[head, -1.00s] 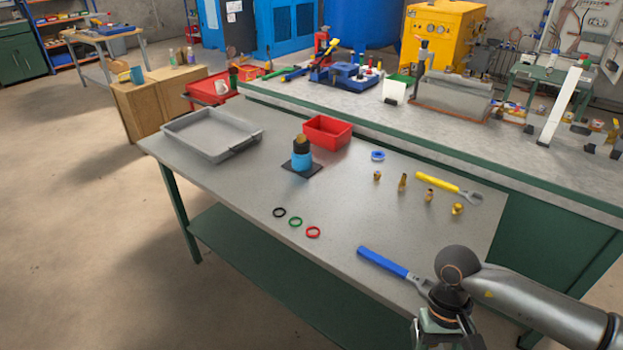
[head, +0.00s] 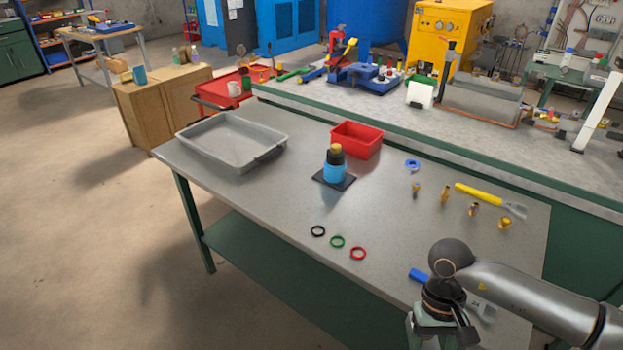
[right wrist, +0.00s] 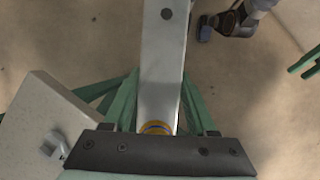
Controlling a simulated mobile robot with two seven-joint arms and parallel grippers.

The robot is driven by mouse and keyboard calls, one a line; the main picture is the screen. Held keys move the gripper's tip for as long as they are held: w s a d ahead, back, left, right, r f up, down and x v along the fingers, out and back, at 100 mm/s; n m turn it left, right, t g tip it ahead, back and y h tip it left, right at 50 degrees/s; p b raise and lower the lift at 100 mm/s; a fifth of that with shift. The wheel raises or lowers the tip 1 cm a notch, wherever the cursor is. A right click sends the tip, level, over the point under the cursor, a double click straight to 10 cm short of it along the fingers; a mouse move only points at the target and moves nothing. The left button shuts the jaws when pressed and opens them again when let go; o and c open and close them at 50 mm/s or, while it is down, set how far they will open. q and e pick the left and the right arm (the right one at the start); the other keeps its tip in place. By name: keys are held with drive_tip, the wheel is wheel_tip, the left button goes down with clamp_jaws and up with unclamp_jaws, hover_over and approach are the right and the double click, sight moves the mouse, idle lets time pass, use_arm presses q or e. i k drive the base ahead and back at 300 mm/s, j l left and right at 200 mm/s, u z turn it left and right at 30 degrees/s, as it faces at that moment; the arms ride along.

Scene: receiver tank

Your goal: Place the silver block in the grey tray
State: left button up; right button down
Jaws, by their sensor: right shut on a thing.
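The grey tray (head: 232,160) lies at the far left of the workbench, its inside looking empty. My right gripper (head: 432,338) is at the bottom edge of the head view, near the bench's front right edge, with its tips cut off. In the right wrist view a long silver piece (right wrist: 163,65) with a dark round spot stretches up from the gripper's black mount. No silver block shows on the bench.
Three rings (head: 337,241), brass fittings (head: 445,194), a yellow-handled tool (head: 485,199) and a blue-handled tool (head: 419,275) lie on the bench. The bench's front left is clear.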

sight(232, 144)
drive_tip(key=i+j, duration=0.2)
drive_tip(key=j, duration=0.2)
drive_tip(key=i+j, duration=0.15)
drive_tip(key=j, duration=0.3)
drive_tip(key=i+j, duration=0.2)
drive_tip(key=j, duration=0.2)
drive_tip(key=i+j, duration=0.15)
drive_tip(key=j, duration=0.25)
drive_tip(key=i+j, duration=0.2)
drive_tip(key=j, duration=0.2)
drive_tip(key=i+j, duration=0.2)
drive_tip(key=j, duration=0.25)
drive_tip(key=i+j, duration=0.15)
drive_tip(key=j, duration=0.25)
drive_tip(key=i+j, duration=0.2)
drive_tip(key=j, duration=0.2)
drive_tip(key=k+j+u, duration=0.05)
